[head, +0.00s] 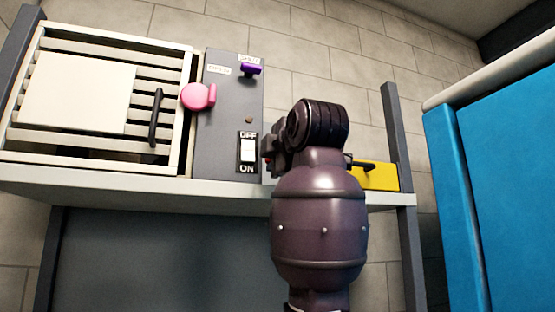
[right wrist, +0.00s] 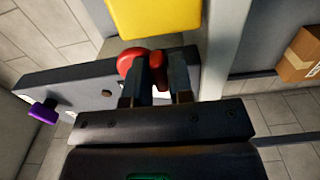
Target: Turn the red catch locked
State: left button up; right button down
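The red catch (right wrist: 137,62) shows in the right wrist view as a round knob with a short raised handle, on the edge of a grey panel. My right gripper (right wrist: 160,78) has its two dark fingers close together on either side of the handle, which fills the gap between them. The fingers hide part of the catch. In the head view my right arm covers that spot, and the catch cannot be clearly made out. My left gripper is not in view.
The grey panel (head: 222,142) carries a pink catch (head: 196,97), a purple knob (head: 250,71) and an OFF/ON switch (head: 247,151). A slatted vent (head: 158,74) is left of it. A yellow box (head: 377,178) stands right; a cardboard box (right wrist: 300,55) lies beyond.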

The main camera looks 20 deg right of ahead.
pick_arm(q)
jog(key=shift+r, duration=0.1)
pick_arm(e)
jog(key=shift+f, duration=0.1)
jog(key=m+b, duration=0.1)
jog(key=m, duration=0.2)
jog(key=m+b, duration=0.1)
jog(key=m, duration=0.9)
jog(key=shift+b, duration=0.35)
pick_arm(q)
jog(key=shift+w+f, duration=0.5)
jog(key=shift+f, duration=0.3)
pick_arm(e)
jog(key=m, duration=0.4)
jog(key=shift+m, duration=0.4)
